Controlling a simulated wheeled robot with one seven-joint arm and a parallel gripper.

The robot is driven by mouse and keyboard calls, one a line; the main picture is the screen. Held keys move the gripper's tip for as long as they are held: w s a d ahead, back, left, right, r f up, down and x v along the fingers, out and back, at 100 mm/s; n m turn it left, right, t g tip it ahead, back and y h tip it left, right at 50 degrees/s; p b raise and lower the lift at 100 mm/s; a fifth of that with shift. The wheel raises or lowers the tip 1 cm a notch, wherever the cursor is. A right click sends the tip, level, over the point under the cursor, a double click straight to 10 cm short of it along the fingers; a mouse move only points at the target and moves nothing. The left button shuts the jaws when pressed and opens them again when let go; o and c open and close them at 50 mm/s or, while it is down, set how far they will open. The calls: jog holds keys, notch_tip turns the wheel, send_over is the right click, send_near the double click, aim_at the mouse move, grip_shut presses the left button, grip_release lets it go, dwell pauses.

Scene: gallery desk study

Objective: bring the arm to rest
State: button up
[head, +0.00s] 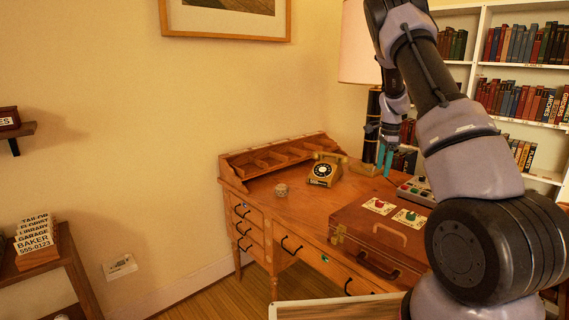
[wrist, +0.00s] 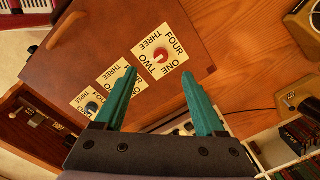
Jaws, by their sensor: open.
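My gripper (head: 385,158) is raised above the right part of the wooden desk (head: 290,205), with my arm coming in from the right. In the wrist view my gripper (wrist: 158,95) has its two teal fingers spread apart with nothing between them. Below it lies a brown case (wrist: 90,50) with a handle and white dial plates. The plate nearest the fingers has a red knob (wrist: 160,56) with ONE, TWO, THREE and FOUR around it. The case (head: 358,235) also shows in the head view on the desk's front right, partly hidden by my arm.
A lamp (head: 360,45) stands behind my gripper. Bookshelves (head: 520,75) fill the back right. A small table (head: 60,270) stands at left.

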jog(key=s+a+r+n+t+y, duration=0.1)
jog(key=s+a+r+n+t, duration=0.15)
jog(key=s+a+r, duration=0.5)
jog(key=s+a+r+n+t+y, duration=0.1)
jog(key=s+a+r+n, duration=0.25)
jog(key=s+r, duration=0.8)
jog(key=s+a+r+n+t, duration=0.1)
jog(key=s+a+r+n, duration=0.2)
jog(key=s, duration=0.5)
jog(key=s+a+r+n+t, duration=0.2)
jog(key=s+r+n, duration=0.3)
jog(key=s, duration=0.4)
jog(key=shift+a+n, duration=0.3)
jog(key=shift+a, duration=0.2)
